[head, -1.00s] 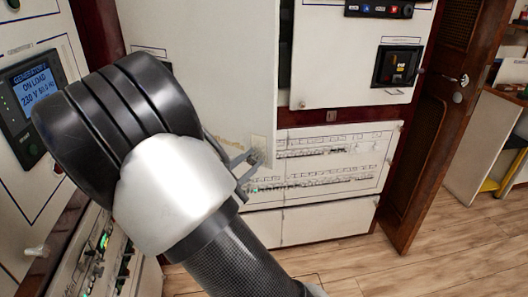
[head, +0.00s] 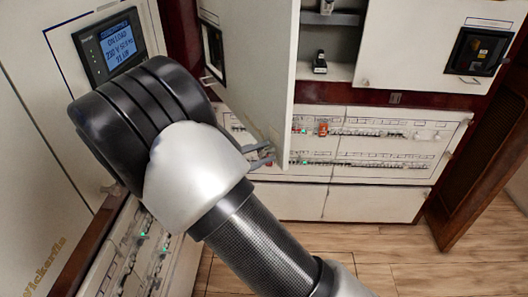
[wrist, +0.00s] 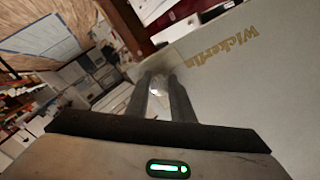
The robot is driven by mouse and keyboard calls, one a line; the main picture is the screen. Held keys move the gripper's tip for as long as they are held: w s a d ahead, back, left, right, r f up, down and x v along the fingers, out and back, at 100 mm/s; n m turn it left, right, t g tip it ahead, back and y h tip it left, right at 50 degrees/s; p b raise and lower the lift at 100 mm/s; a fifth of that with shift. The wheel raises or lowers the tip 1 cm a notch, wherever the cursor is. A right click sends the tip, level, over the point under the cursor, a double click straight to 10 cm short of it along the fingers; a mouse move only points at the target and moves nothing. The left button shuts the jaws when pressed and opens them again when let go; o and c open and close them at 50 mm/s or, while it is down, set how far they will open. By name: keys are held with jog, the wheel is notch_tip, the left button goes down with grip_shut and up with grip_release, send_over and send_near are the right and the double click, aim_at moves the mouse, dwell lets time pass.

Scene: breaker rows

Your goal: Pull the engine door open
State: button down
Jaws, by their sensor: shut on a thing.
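The engine door (head: 255,65) is a white panel in the head view. It stands swung out at an angle, with open cabinet space showing to its right. My gripper (head: 264,157) is at the door's lower right corner, shut on the door's handle, which its fingers mostly hide. In the wrist view, the two dark fingers (wrist: 160,92) close around a small pale piece beside a pale panel with gold lettering (wrist: 245,90). My forearm covers part of the area left of the door.
Inside the cabinet a shelf (head: 342,72) holds a small black device (head: 320,63). Below are breaker rows (head: 365,130) and a white lower panel (head: 375,203). A generator display (head: 118,42) is at left. A brown wooden door (head: 485,160) stands at right; wooden floor (head: 400,265) is clear.

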jog(key=c, duration=1.5)
grip_release()
jog(key=shift+c, duration=0.2)
jog(key=v, duration=0.7)
jog(key=shift+a+p, duration=0.25)
jog(key=shift+p, duration=0.15)
jog(key=shift+s, duration=0.1)
